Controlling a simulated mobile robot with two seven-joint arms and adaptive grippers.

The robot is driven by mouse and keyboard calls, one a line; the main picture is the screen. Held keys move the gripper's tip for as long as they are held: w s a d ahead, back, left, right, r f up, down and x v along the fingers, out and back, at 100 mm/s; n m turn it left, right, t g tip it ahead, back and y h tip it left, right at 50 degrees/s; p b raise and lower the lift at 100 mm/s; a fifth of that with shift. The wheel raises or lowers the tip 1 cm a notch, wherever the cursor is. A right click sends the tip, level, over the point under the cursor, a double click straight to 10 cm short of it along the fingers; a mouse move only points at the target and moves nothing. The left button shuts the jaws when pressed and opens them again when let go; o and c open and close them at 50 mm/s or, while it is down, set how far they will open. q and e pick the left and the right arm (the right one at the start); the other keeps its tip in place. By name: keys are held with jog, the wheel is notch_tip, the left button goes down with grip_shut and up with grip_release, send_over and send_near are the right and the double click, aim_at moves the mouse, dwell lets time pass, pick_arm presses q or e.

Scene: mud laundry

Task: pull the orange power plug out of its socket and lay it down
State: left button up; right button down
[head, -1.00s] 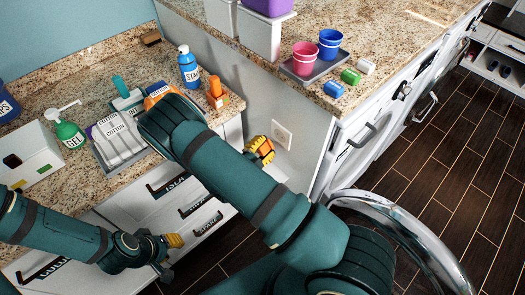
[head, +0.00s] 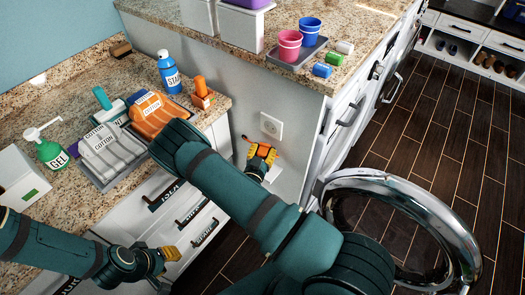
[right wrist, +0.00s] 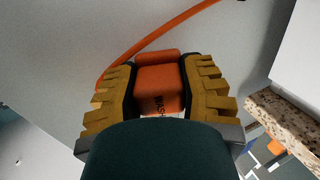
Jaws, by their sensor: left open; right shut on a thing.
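The orange plug (right wrist: 160,85) is between the two yellow fingers of my right gripper (right wrist: 166,98) in the right wrist view. Dark lettering shows on it, partly covered. Its orange cord (right wrist: 150,50) runs up and to the right along the pale wall. In the head view my right gripper (head: 262,154) holds the orange plug (head: 263,150) close to the wall. A white wall socket (head: 271,126) just above it has a bare face. Whether the plug sits in a second socket behind the gripper is hidden. My left gripper (head: 171,253) is open and empty by the drawers.
A granite counter (head: 60,100) at left bears folded cloths (head: 110,150), a green gel bottle (head: 50,150), a blue starch bottle (head: 168,75) and an orange stamp-like item (head: 202,92). A chrome-rimmed round door (head: 430,205) stands at right. Dark floor (head: 455,110) is open beyond.

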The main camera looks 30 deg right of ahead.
jog(key=shift+s+f+n, duration=0.15)
jog(key=shift+f+n, duration=0.2)
jog(key=shift+n, duration=0.05)
jog(key=shift+f, duration=0.1)
notch_tip(320, 180, down, 4)
jog(key=b, duration=0.4)
jog(key=shift+d+f, duration=0.1)
jog(key=shift+f, duration=0.05)
jog(key=shift+f+b, duration=0.45)
jog(key=shift+f, duration=0.25)
grip_release()
dwell(0.3)
jog(key=shift+p+v, duration=0.55)
jog(key=shift+v, duration=2)
